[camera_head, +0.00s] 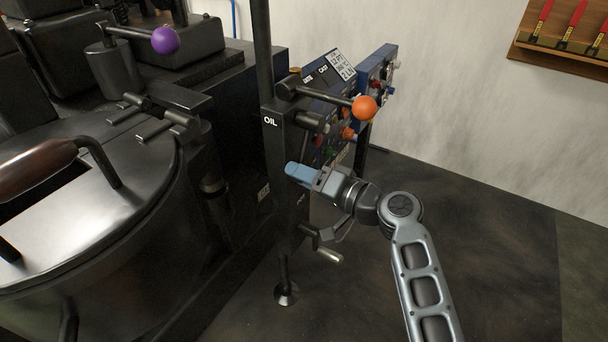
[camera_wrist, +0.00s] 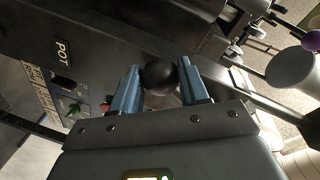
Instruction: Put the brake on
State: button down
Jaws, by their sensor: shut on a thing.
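My gripper (camera_head: 300,172) is at the side of the dark column marked OIL (camera_head: 271,125) in the head view. In the wrist view its two blue fingers (camera_wrist: 158,90) are shut on a round black knob (camera_wrist: 160,75). The knob is hidden in the head view. No brake label is readable, so I cannot tell whether this knob belongs to the brake. A lever with an orange ball (camera_head: 365,108) sticks out above my gripper, apart from it.
The control panel (camera_head: 340,72) with coloured buttons stands behind my gripper. A grey handle (camera_head: 328,254) juts out below. A purple-ball lever (camera_head: 165,40) and the large round pot (camera_head: 85,235) are at left. The floor (camera_head: 490,260) at right is clear.

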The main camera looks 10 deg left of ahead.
jog(key=c, duration=0.6)
grip_release()
jog(key=shift+v, duration=3.9)
jog(key=s+d+f+m+t+h+p, duration=0.25)
jog(key=s+d+f+h, duration=0.25)
jog(key=s+d, duration=0.55)
jog(key=s+d+f+m+t+h+p, duration=0.25)
jog(key=s+d+f+h, duration=0.35)
jog(key=s, duration=0.7)
jog(key=s+d+r+n+t+h+p, duration=0.1)
jog(key=s+d+r, duration=0.25)
jog(key=s, duration=0.25)
jog(key=s+d+r+h+p, duration=0.1)
jog(key=s+d+r+h, duration=0.1)
jog(key=s+d+r, duration=0.3)
jog(key=s+r+n, duration=0.1)
jog(key=s+r, duration=0.2)
jog(key=r, duration=0.2)
jog(key=s+r+n+t+p, duration=0.1)
jog(key=s+r, duration=0.3)
jog(key=s+r+h+p, duration=0.1)
jog(key=s+r, duration=0.2)
jog(key=r, duration=0.2)
jog(key=shift+s+a+r+n+t, duration=0.1)
jog(key=shift+s+r+n+t, duration=0.25)
jog(key=shift+s+n+t, duration=0.05)
